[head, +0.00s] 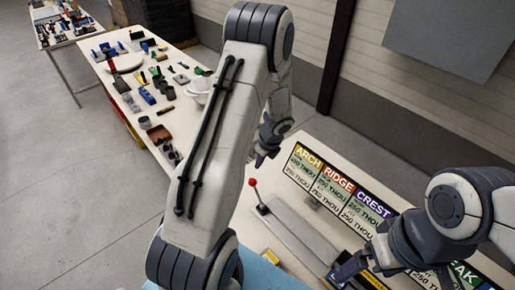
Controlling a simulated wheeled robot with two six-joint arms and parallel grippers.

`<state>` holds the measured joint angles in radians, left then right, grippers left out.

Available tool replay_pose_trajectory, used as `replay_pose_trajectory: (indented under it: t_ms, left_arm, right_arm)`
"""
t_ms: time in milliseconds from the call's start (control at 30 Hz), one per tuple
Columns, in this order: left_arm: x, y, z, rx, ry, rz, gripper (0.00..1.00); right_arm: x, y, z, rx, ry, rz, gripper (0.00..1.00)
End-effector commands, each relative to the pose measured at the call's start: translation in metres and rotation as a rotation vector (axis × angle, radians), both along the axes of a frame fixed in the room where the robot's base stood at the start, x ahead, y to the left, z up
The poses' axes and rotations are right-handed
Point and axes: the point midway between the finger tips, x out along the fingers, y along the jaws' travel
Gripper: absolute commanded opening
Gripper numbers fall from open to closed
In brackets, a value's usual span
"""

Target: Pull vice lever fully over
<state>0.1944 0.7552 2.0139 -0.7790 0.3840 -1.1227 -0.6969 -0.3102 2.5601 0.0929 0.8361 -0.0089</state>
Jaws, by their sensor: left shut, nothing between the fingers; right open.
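The vice (297,232) is a long grey metal piece on the pale table. Its lever (260,205) stands up at the vice's far left end and carries a red ball knob (252,182). My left gripper (259,161) is small in view, partly behind my own arm. It is shut and empty, apparently above and beyond the red knob, and not visibly touching it. My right gripper (347,269) is open near the near end of the vice. Whether it touches the vice cannot be told. My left arm covers part of the table beside the lever.
A sign board (340,192) labelled ARCH, RIDGE and CREST runs along the table's back right. A yellow item (270,256) and a light blue surface (262,275) are at the front. A second table (133,98) at the upper left holds many small parts.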

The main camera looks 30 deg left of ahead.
Motion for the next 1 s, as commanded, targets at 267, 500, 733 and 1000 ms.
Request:
replay_pose_trajectory:
  t_ms: [267,500,733,1000]
  left_arm:
    - [0.008,0.02,0.04,0.001,-0.003,0.001,0.0]
    - [0.008,0.023,0.047,-0.001,0.0,0.0,0.0]
    - [0.008,0.023,0.047,-0.001,-0.001,0.0,0.0]
    - [0.009,0.018,0.048,-0.003,-0.006,0.008,0.0]
  right_arm:
    - [0.0,0.0,0.001,0.0,0.0,-0.001,0.97]
    - [0.0,0.0,0.001,0.0,0.0,-0.001,0.97]
    - [0.0,0.0,0.001,0.0,0.0,-0.001,0.97]
    - [0.0,0.0,-0.001,0.0,0.0,-0.001,0.97]
